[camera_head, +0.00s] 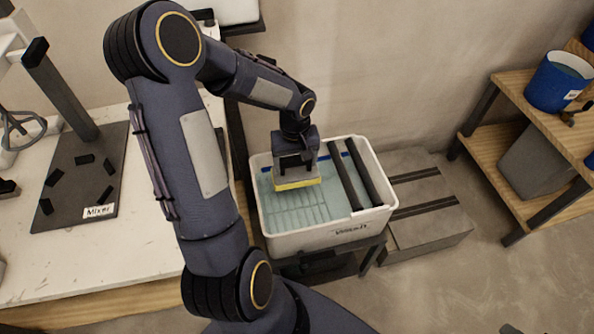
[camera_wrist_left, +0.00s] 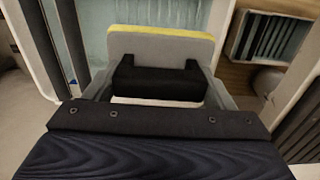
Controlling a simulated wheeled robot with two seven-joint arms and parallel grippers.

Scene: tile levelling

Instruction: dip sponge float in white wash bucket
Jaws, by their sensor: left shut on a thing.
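The white wash bucket (camera_head: 310,241) is a rectangular tub with water in it, standing right of the white table. My left gripper (camera_head: 296,160) is over its left half, shut on the sponge float (camera_head: 297,180). The float has a grey body and a yellow sponge face underneath. It is inside the tub's outline, low over the water; I cannot tell if the sponge touches the water. In the left wrist view the float (camera_wrist_left: 160,48) sits between the fingers, its black handle (camera_wrist_left: 158,80) in front. My right gripper is not in view.
Two dark rollers or bars (camera_head: 354,174) lie across the tub's right side. The white table (camera_head: 110,245) with a plate marked Mixer (camera_head: 75,183) is at the left. Grey blocks (camera_head: 425,215) stand right of the tub. A wooden shelf (camera_head: 515,83) holds a blue bucket (camera_head: 558,82).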

